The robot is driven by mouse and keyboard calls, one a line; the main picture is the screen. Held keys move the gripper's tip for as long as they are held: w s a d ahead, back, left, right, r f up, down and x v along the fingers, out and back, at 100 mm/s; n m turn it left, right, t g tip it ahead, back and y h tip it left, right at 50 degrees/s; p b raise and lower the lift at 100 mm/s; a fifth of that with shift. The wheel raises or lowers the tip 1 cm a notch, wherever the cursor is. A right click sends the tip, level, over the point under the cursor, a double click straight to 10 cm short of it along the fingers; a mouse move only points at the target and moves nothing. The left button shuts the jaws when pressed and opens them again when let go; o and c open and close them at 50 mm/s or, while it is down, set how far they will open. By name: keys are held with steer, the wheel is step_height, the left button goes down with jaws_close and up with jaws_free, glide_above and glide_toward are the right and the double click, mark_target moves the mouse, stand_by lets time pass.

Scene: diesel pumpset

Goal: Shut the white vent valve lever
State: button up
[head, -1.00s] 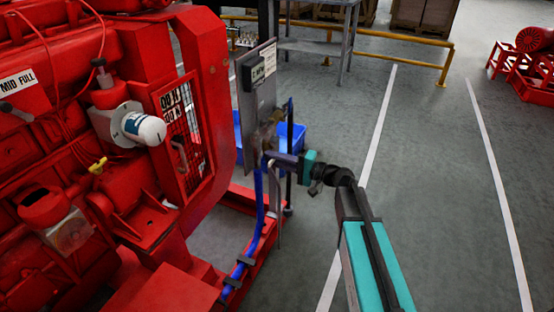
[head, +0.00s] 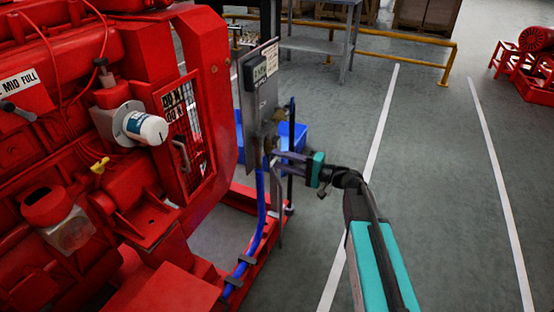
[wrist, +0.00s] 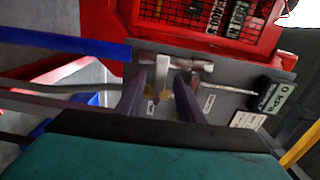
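A grey gauge panel (head: 257,98) stands on edge beside the red engine and carries small brass valves (head: 281,143). In the wrist view the panel (wrist: 228,82) lies sideways, with brass fittings (wrist: 152,95) and two small white labels. A short whitish lever-like piece (wrist: 162,73) shows there between my fingertips; I cannot tell its exact valve position. My gripper (wrist: 163,78) is open, one finger on each side of this piece, with no clear contact visible. In the head view my gripper (head: 275,156) is at the lower part of the panel; its tips are partly hidden.
The red engine (head: 75,130) fills the left. Blue hoses (head: 261,200) hang below the panel, close to my gripper. A blue bin (head: 297,136) is behind it. A digital gauge (wrist: 277,95) is on the panel.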

steer(key=p+v, duration=0.1)
steer(key=v, duration=1)
steer(key=shift+s+d, duration=0.2)
steer(key=s+a+f+g+h+p, duration=0.1)
steer(key=s+a+f+g+p, duration=0.4)
steer(key=s+a+p, duration=0.4)
steer(key=s+f+n+g+h+p, duration=0.1)
steer(key=s+f+g+h+p, duration=0.4)
steer(key=s+f, duration=0.75)
steer(key=s+d+f+n+g+h+p, duration=0.1)
steer(key=s+d+f+h+p, duration=0.15)
steer(key=s, duration=0.55)
steer(key=s+d+f+n+g+h+p, duration=0.1)
steer(key=s+d+f+h+p, duration=0.2)
steer(key=s, duration=0.5)
steer(key=s+d+f+h, duration=0.1)
steer(key=s+d+h, duration=0.1)
steer(key=d, duration=0.4)
steer(key=s+d+f+n+h, duration=0.1)
steer(key=s+d+h, duration=0.1)
steer(key=d, duration=0.4)
steer(key=shift+s+f+h, duration=0.15)
steer(key=shift+f+h, duration=0.25)
steer(key=shift+h, duration=0.15)
